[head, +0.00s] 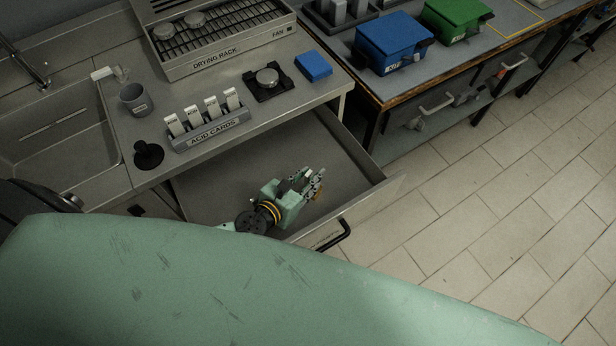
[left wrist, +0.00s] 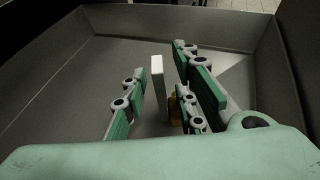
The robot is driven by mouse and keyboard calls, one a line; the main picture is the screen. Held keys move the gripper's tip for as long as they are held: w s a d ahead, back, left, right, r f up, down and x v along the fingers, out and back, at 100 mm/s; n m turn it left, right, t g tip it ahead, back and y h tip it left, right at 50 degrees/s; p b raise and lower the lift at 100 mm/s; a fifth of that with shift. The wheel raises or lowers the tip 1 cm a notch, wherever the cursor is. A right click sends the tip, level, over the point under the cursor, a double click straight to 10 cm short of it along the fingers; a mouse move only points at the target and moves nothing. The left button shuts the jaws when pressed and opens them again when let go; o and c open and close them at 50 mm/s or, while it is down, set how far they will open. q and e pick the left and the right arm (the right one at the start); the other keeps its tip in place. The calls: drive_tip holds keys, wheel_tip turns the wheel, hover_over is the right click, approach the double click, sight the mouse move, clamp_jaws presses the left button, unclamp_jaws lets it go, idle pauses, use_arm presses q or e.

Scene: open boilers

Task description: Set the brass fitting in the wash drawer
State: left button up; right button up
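The wash drawer (head: 335,155) is pulled open below the counter and fills most of the left wrist view (left wrist: 80,65). My left gripper (head: 311,181) is low inside it, near the drawer's front. In the left wrist view, its fingers (left wrist: 160,68) stand apart. A small brass-coloured piece (left wrist: 172,108), likely the brass fitting, shows beside the right finger, which partly hides it. A slim upright grey piece with a white top (left wrist: 158,85) stands between the fingers, with gaps visible around it. My right gripper is not in view.
The drawer front has a black handle (head: 334,237). On the counter above are an ACID CARDS holder (head: 212,132), a grey cup (head: 135,98), a blue block (head: 314,66) and a drying rack (head: 215,60). A sink (head: 60,130) is at left; tiled floor is clear at right.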

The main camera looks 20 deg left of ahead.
use_arm(q)
drive_tip(key=shift+r, duration=0.2)
drive_tip(key=v, duration=0.6)
drive_tip(key=shift+s+f, duration=0.1)
drive_tip(key=shift+s, duration=0.05)
drive_tip(key=shift+s+a+r, duration=0.2)
drive_tip(key=shift+s+r, duration=0.15)
drive_tip(key=shift+s, duration=0.15)
